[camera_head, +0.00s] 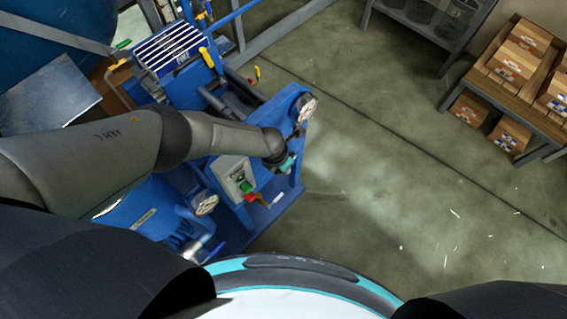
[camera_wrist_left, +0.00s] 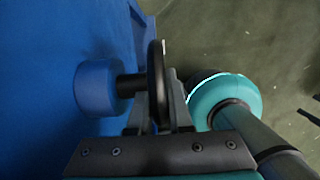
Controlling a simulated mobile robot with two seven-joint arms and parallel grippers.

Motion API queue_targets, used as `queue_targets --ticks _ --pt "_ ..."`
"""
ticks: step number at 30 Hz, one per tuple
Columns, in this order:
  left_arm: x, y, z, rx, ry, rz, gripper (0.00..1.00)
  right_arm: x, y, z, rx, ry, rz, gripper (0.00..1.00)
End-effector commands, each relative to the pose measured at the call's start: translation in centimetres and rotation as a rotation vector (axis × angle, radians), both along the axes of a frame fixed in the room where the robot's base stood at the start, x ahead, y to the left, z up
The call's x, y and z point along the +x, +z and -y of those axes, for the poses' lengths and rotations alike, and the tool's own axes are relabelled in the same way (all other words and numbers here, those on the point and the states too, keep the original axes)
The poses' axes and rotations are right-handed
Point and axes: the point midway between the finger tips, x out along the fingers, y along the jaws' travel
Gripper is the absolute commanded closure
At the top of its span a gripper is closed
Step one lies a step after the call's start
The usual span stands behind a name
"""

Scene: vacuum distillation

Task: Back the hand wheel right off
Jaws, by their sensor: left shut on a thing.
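In the left wrist view the hand wheel (camera_wrist_left: 157,75) is dark and edge-on, joined by a short dark stem to a blue cylinder (camera_wrist_left: 98,88). My left gripper (camera_head: 298,131) reaches the wheel's near side. In the wrist view my left gripper (camera_wrist_left: 158,112) has one finger on each side of the rim and is shut on it. Part of the rim is hidden between the fingers. My right gripper is not in view.
A second round wheel or dial (camera_head: 205,205) sits lower on the blue machine (camera_head: 268,205). A grey panel (camera_head: 233,177) with green and red controls is below my left arm. Boxes on a wooden bench (camera_head: 489,85) stand far right. The floor between is clear.

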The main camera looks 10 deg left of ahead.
Motion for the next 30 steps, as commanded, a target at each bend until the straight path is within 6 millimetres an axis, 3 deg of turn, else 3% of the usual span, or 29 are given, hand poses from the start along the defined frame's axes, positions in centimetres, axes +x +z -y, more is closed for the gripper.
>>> queue_targets --ticks 8,9,16,25,30 --pt "0.1 0.1 0.1 -0.003 0.002 0.002 1.00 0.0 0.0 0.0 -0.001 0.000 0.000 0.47" --pt "0.1 0.1 0.1 -0.003 0.002 0.002 0.79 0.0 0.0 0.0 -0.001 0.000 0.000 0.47" --pt "0.1 0.0 0.1 -0.001 0.001 0.001 0.53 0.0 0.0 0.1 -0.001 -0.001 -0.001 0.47" --pt "0.0 0.1 0.0 0.000 0.001 0.000 0.53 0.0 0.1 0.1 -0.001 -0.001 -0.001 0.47" --pt "-0.2 1.3 -0.2 0.001 0.000 -0.001 0.53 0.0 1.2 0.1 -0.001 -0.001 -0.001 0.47"
